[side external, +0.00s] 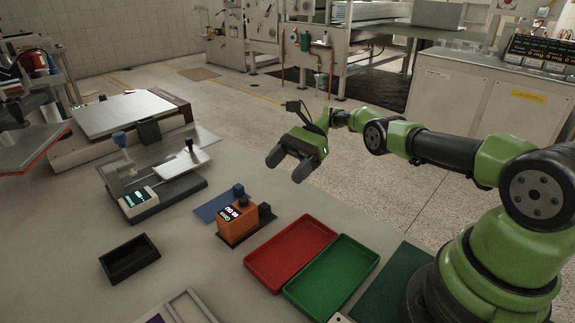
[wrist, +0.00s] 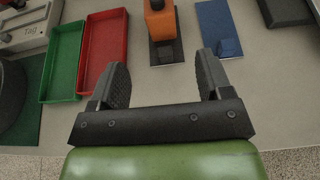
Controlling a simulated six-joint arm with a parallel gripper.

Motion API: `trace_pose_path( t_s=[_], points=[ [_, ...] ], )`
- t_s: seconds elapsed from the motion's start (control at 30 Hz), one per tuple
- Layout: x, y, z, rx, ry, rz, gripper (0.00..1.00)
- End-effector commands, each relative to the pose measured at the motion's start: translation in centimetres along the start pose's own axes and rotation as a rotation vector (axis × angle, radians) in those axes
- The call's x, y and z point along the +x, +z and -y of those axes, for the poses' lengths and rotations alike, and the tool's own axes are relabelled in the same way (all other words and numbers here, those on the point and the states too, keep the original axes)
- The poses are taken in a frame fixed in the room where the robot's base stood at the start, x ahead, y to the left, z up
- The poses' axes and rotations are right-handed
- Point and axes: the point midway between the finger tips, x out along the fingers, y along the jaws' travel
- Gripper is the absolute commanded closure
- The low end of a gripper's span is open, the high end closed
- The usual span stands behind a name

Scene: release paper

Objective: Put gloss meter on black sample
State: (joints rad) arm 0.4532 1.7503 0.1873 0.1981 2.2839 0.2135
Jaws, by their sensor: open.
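The orange gloss meter (side external: 230,226) with a lit display stands upright on the black sample (side external: 240,240), a flat dark plate with a small black block at one end. In the wrist view the orange meter (wrist: 160,20) is cut off by the top edge, and the black sample (wrist: 154,57) shows below it. My gripper (side external: 288,164) is open and empty, in the air behind and to the right of the meter. In the wrist view the meter and plate lie beyond and between the fingertips (wrist: 162,75).
A blue plate (side external: 208,211) with a dark blue block lies beside the black sample. Red (side external: 290,253) and green (side external: 331,278) trays lie to the right. A black open box (side external: 129,259) is at the left, with a bench instrument (side external: 140,203) behind it.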

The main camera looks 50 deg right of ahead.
Motion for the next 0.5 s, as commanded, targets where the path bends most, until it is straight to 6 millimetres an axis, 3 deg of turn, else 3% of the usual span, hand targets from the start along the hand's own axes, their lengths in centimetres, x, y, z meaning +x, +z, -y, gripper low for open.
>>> trace_pose_path(
  t_s=[0.23, 0.33, 0.5],
  points=[
    [-0.2, 0.1, 0.0, 0.000, 0.000, -0.003, 0.28],
    [-0.6, 1.0, 0.4, -0.024, 0.003, -0.030, 0.28],
    [-2.0, 5.8, 1.9, -0.146, 0.021, -0.165, 0.28]
  ],
)
